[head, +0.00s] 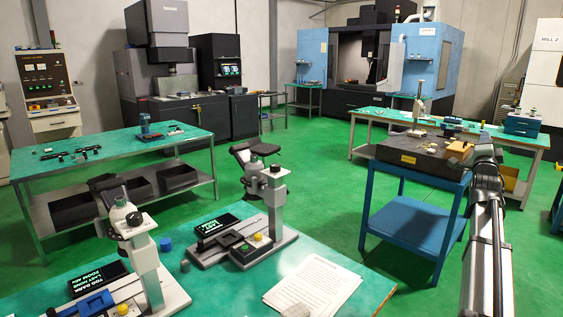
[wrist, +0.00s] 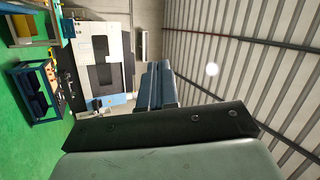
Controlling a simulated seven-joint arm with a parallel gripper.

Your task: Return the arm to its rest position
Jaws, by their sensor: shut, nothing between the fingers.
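My gripper (wrist: 157,68) shows in the wrist view with its dark fingers together and nothing between them. It points out into open air, away from any surface. The wrist view is rolled sideways, with the green floor at its left and the ribbed ceiling at its right. In the head view my silver and black arm (head: 489,235) stretches up from the lower right edge. I cannot clearly make out the fingertips there.
A green-topped bench (head: 250,292) in front holds two microscope-like instruments (head: 262,200) and papers (head: 312,287). A blue stand with a dark top (head: 395,157) is left of my arm. Benches and machines (head: 345,60) stand farther back. Green floor (head: 310,165) is clear between them.

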